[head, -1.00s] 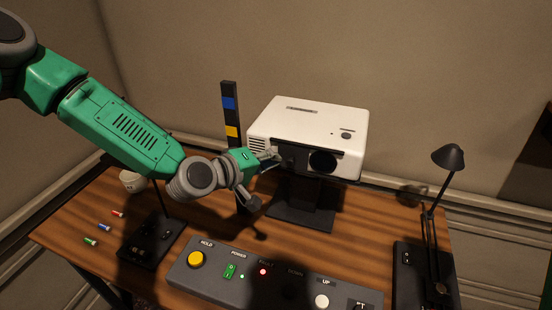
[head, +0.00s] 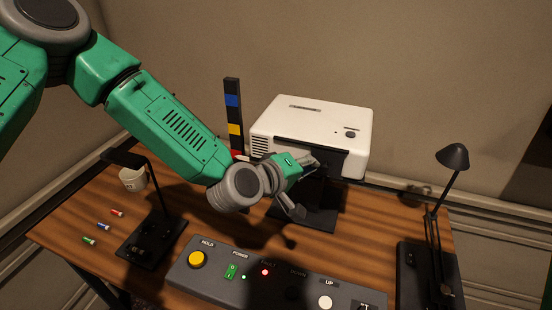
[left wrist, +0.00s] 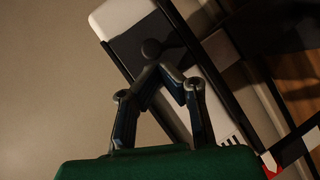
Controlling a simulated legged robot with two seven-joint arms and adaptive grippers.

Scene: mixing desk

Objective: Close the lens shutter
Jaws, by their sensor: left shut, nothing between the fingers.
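The white projector (head: 312,117) stands on a black stand on the desk, with a black shutter track (head: 338,158) across its front. In the left wrist view, a dark plate between two black rails carries a round dark knob (left wrist: 151,48). The round lens does not show in either view now. My left gripper (head: 316,163) is in front of the right part of the track. Its fingers (left wrist: 157,68) are shut and empty, with their tips right at the knob; I cannot tell whether they touch it. My right gripper is out of view.
A control box (head: 270,277) with buttons runs along the desk's front. A black desk lamp (head: 452,158) stands at the right. A black post with coloured bands (head: 233,112) stands left of the projector. A white cup (head: 133,179) and small coloured pegs (head: 103,226) are at the left.

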